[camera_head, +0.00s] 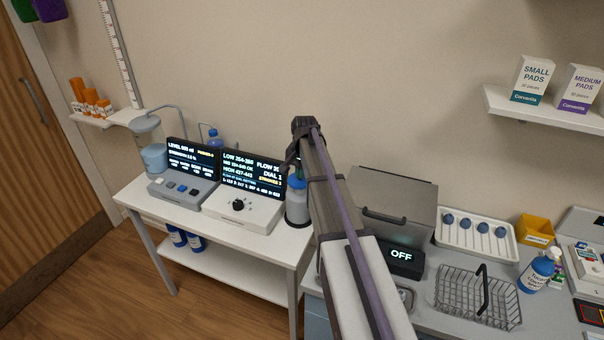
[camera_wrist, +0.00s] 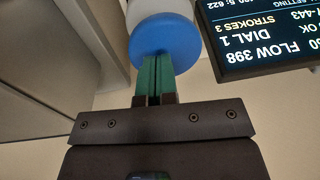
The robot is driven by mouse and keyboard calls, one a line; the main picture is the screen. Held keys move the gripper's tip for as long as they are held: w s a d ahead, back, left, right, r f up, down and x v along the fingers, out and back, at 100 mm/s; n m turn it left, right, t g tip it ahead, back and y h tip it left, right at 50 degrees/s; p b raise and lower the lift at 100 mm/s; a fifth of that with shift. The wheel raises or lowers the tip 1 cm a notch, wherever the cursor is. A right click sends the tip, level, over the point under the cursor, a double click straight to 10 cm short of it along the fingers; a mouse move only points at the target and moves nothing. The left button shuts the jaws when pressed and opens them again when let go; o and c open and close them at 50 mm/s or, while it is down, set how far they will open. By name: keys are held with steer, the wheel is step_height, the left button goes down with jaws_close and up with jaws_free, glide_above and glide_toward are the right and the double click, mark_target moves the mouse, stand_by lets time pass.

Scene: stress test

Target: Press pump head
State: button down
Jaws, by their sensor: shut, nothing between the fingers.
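A round blue pump head (camera_wrist: 165,38) sits on a pale cylindrical body in the wrist view. In the head view the blue top (camera_head: 296,183) shows beside my arm, above a grey canister (camera_head: 297,210) at the right end of the white table. My gripper (camera_wrist: 154,60) is shut and empty, its green fingertips together at the near edge of the blue pump head. I cannot tell whether they touch it. In the head view my arm hides most of the gripper. The display (camera_wrist: 260,35) reads FLOW 398, DIAL 1, STROKES 3.
A dial box (camera_head: 243,208) and a button box (camera_head: 183,188) stand left of the canister. A glass vessel (camera_head: 147,130) is farther left. On the right counter are a wire basket (camera_head: 478,297), a blue pump bottle (camera_head: 538,272) and a box reading OFF (camera_head: 402,260).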

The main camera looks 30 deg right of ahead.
mark_target(301, 183)
steer(key=shift+f, duration=0.45)
step_height(301, 183, down, 4)
steer(key=b, duration=0.4)
steer(key=shift+r, duration=0.15)
steer(key=shift+s+r, duration=0.15)
steer(key=shift+r, duration=0.1)
steer(key=shift+p, duration=0.3)
step_height(301, 183, up, 14)
steer(key=s+p, duration=0.1)
steer(key=p, duration=1.3)
steer(key=shift+d, duration=0.2)
